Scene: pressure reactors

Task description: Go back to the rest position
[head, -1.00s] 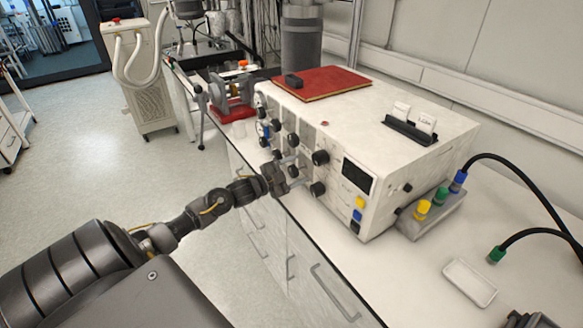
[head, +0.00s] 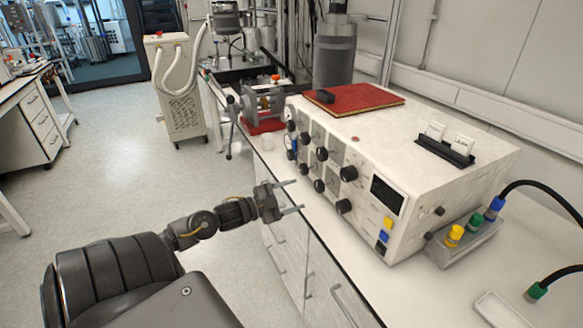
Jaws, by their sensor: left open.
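My left gripper (head: 290,197) is open and empty. It is in the middle of the head view, in front of the bench edge, with its two fingers pointing right toward the control unit. The control unit (head: 450,150) is a white box with black knobs, a dark display and yellow and blue buttons on its front. A gap shows between the fingertips and the knobs (head: 344,206). My right gripper is not in view.
The control unit stands on a white bench (head: 410,295) with drawers below. A red book (head: 365,98) lies on top of it. Cables with coloured plugs (head: 494,208) are at right. A white cart (head: 175,90) stands at the back. The floor (head: 110,200) at left is clear.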

